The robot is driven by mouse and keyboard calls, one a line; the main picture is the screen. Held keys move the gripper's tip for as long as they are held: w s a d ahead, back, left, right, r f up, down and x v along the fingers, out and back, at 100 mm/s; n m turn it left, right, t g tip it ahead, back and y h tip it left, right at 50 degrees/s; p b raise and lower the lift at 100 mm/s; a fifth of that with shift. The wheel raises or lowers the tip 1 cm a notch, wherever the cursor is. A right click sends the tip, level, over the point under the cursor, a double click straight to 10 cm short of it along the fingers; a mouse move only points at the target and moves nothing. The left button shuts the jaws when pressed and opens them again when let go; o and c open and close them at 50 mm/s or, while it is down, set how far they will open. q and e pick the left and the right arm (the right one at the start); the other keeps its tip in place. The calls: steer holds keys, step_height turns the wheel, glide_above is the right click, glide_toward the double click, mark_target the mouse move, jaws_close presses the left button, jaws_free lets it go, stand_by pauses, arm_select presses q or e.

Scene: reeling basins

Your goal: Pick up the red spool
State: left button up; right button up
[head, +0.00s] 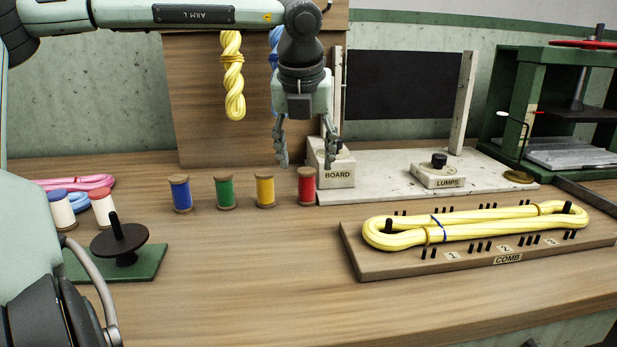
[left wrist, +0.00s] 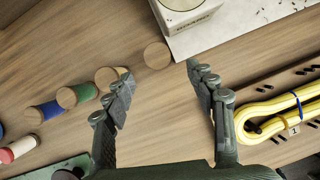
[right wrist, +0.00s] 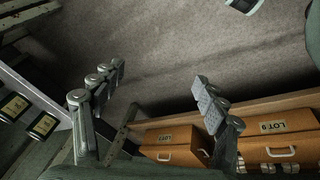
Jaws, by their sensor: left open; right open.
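The red spool (head: 306,187) stands upright on the wooden table, at the right end of a row of spools, beside the white block marked BOARD. My left gripper (head: 307,155) hangs above it, pointing down, open and empty, with its two fingers apart. In the left wrist view, a round wooden spool top (left wrist: 157,55) shows ahead of and between the open fingers (left wrist: 158,78). By its place in the row it is the red spool; its red side is hidden there. My right gripper (right wrist: 160,75) is open and empty over the floor, away from the table.
Yellow (head: 265,188), green (head: 226,191) and blue (head: 181,194) spools stand left of the red one. The BOARD block (head: 335,175) is close on its right. A comb board (head: 400,262) with a yellow skein lies front right. The front table is clear.

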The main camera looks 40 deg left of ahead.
mark_target(306, 172)
arm_select(q)
steer(key=shift+w+a+f, duration=0.1)
steer(key=shift+w+f, duration=0.05)
steer(key=shift+f, duration=0.3)
steer(key=x, duration=0.2)
steer(key=p+x, duration=0.1)
steer(key=x, duration=0.2)
steer(key=shift+w+a+f, duration=0.15)
steer(key=shift+w+a, duration=0.1)
steer(key=shift+a, duration=0.05)
steer(key=shift+w+a+f, duration=0.15)
steer(key=shift+w+f, duration=0.05)
steer(key=shift+f, duration=0.3)
steer(key=c, duration=1.3)
arm_select(e)
step_height(306, 172, down, 2)
steer(key=shift+f, duration=0.25)
